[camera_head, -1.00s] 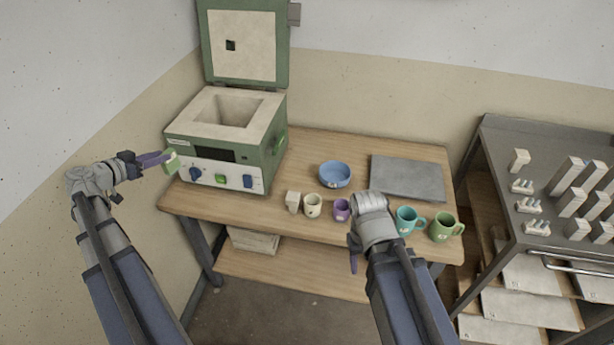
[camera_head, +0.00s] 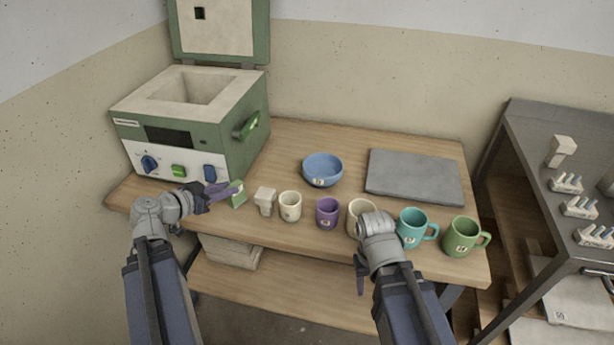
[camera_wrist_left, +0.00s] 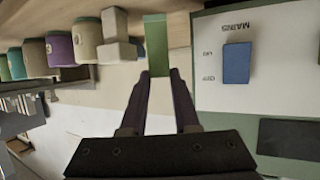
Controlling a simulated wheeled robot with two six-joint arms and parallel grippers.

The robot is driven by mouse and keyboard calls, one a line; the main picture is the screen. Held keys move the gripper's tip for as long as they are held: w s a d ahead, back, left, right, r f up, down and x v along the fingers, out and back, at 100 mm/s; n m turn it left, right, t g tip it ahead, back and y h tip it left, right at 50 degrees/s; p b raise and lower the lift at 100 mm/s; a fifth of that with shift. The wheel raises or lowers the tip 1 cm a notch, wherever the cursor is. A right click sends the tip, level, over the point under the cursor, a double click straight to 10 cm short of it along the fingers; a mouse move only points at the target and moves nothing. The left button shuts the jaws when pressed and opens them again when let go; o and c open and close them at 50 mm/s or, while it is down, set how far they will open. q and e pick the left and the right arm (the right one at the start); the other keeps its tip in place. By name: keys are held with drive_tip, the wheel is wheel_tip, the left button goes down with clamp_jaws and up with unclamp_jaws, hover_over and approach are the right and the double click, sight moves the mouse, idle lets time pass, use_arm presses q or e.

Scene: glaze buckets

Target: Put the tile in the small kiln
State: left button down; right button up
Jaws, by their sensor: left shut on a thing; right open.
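The small kiln (camera_head: 205,128) is a green box with a pale front panel, at the left of the wooden table. Its lid (camera_head: 213,25) stands open and its square chamber shows from above. My left gripper (camera_head: 230,191) is shut on the green tile (camera_head: 238,196), in front of the kiln's right front corner and beside a cream block. The tile also shows between the fingertips in the left wrist view (camera_wrist_left: 157,45). The kiln's panel (camera_wrist_left: 272,85) lies to the right there. My right gripper (camera_head: 361,275) is open at the table's front edge, with its fingers partly hidden.
A cream block (camera_head: 265,201), cream mug (camera_head: 290,206), purple mug (camera_head: 327,213), teal mug (camera_head: 411,227) and green mug (camera_head: 462,236) line the front. A blue bowl (camera_head: 322,169) and grey slab (camera_head: 414,176) lie behind. A dark metal rack (camera_head: 530,155) stands right.

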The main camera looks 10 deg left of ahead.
use_arm(q)
drive_tip(key=shift+w+d, duration=0.25)
drive_tip(key=shift+w, duration=0.15)
drive_tip(key=shift+w+d+r+b+x, duration=0.15)
drive_tip(key=shift+r+b+x, duration=0.4)
drive_tip(key=shift+x, duration=2.3)
drive_tip(key=shift+w+d+r+b+x, duration=0.15)
drive_tip(key=shift+r+b+x, duration=0.4)
drive_tip(key=shift+x, duration=2.35)
drive_tip(key=shift+w+r+b+x, duration=0.25)
drive_tip(key=shift+r+b+x, duration=0.25)
drive_tip(key=shift+x, duration=2.35)
drive_tip(key=shift+f, duration=0.2)
drive_tip(key=shift+f+b, duration=0.15)
drive_tip(key=shift+b, duration=0.2)
drive_tip(key=c, duration=0.7)
unclamp_jaws()
drive_tip(key=shift+o, duration=0.2)
